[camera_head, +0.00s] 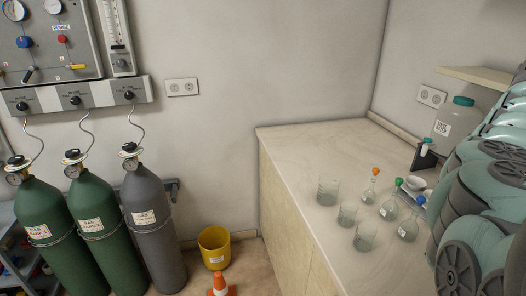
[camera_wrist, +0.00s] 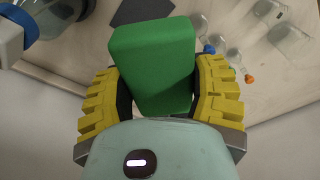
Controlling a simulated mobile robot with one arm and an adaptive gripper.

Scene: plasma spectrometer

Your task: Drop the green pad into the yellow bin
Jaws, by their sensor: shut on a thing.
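The green pad (camera_wrist: 152,62) is a thick green block in the wrist view, held between the two yellow ridged fingers of my gripper (camera_wrist: 160,92). The fingers are shut on its sides. Below it in the wrist view, glassware and the pale counter show. The yellow bin (camera_head: 214,247) stands on the floor in the head view, left of the counter and right of the grey gas cylinder. Its top is open, and little of its inside shows. My gripper and the pad are not visible in the head view; only my arm shows at the right edge.
The counter (camera_head: 290,150) carries several beakers (camera_head: 328,190) and flasks with coloured stoppers (camera_head: 390,208), plus a large bottle (camera_head: 456,120). An orange cone (camera_head: 220,285) stands just in front of the bin. Gas cylinders (camera_head: 152,230) stand left of it. The counter's back left is clear.

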